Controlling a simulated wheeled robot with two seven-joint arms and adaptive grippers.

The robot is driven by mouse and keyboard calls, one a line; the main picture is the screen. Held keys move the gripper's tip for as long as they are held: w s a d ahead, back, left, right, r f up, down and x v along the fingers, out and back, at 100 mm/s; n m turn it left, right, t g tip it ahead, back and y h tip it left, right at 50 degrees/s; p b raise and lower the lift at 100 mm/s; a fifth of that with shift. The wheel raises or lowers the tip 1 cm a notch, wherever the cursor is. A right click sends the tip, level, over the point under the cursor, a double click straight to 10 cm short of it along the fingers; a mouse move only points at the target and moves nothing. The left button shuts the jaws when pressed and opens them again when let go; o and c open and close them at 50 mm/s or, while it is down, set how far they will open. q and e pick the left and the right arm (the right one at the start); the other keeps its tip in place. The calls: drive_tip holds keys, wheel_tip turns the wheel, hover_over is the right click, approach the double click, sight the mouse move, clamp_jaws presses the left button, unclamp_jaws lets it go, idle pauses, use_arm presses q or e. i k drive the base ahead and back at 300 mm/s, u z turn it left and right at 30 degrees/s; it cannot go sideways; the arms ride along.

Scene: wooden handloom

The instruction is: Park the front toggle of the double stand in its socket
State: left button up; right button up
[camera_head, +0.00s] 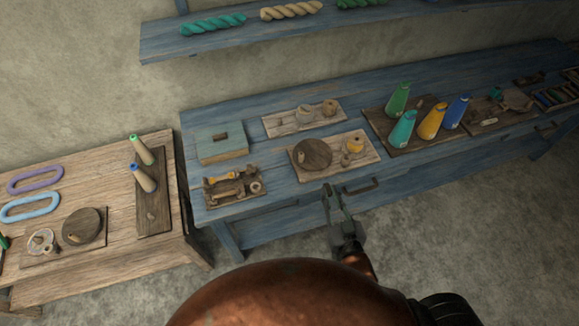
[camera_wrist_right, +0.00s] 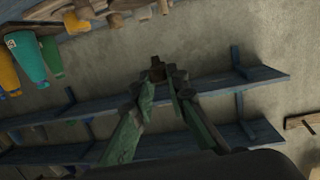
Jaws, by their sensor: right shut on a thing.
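My right gripper (camera_head: 328,192) is at the front edge of the blue bench, near its dark drawer handle. In the right wrist view its green fingers (camera_wrist_right: 160,92) close towards a small brown piece (camera_wrist_right: 157,72) at their tips; I cannot tell if it is the toggle. A small wooden rack (camera_head: 235,186) with a yellow piece stands at the bench's left end. A dark board (camera_head: 154,217) with two upright cones lies on the left table. I cannot tell for sure which is the double stand, and no socket is clear. My left gripper is out of view.
On the blue bench (camera_head: 283,184) are a lidded box (camera_head: 221,142), a board (camera_head: 371,157) with a round brown disc and yellow spool, and a board (camera_head: 270,127) with two spools. Coloured cones (camera_head: 431,121) stand further right. A shelf (camera_head: 162,48) runs above.

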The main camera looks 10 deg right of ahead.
sight(251, 170)
drive_tip(key=z, duration=2.25)
drive_tip(key=k, duration=1.45)
drive_tip(key=u, duration=1.85)
drive_tip(key=i, duration=0.5)
drive_tip(key=z, duration=0.05)
